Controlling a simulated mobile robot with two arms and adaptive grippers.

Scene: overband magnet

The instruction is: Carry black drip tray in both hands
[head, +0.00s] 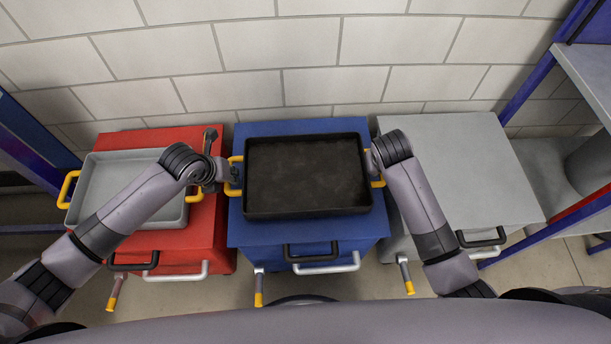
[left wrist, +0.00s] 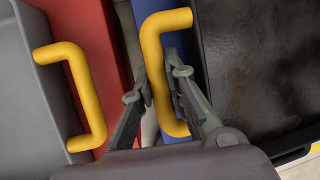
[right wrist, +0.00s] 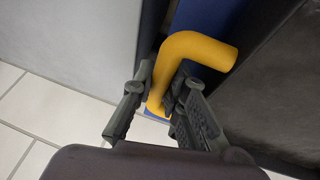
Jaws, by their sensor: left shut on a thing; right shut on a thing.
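The black drip tray (head: 308,176) is a shallow rectangular tray with a yellow handle on each short side. It is over the blue cabinet (head: 310,234); whether it touches the top I cannot tell. My left gripper (head: 232,172) is shut on the tray's left handle, and the left wrist view shows the fingers (left wrist: 160,92) on either side of this yellow handle (left wrist: 158,60). My right gripper (head: 374,164) is at the right handle, partly hidden by its wrist. The right wrist view shows its fingers (right wrist: 160,95) around the yellow handle (right wrist: 190,52).
A grey tray (head: 90,205) with yellow handles sits on the red cabinet (head: 210,235) at left. A grey cabinet (head: 460,150) with a bare top stands at right. A tiled wall (head: 290,60) closes the back. Blue-framed shelving (head: 530,85) stands at far right.

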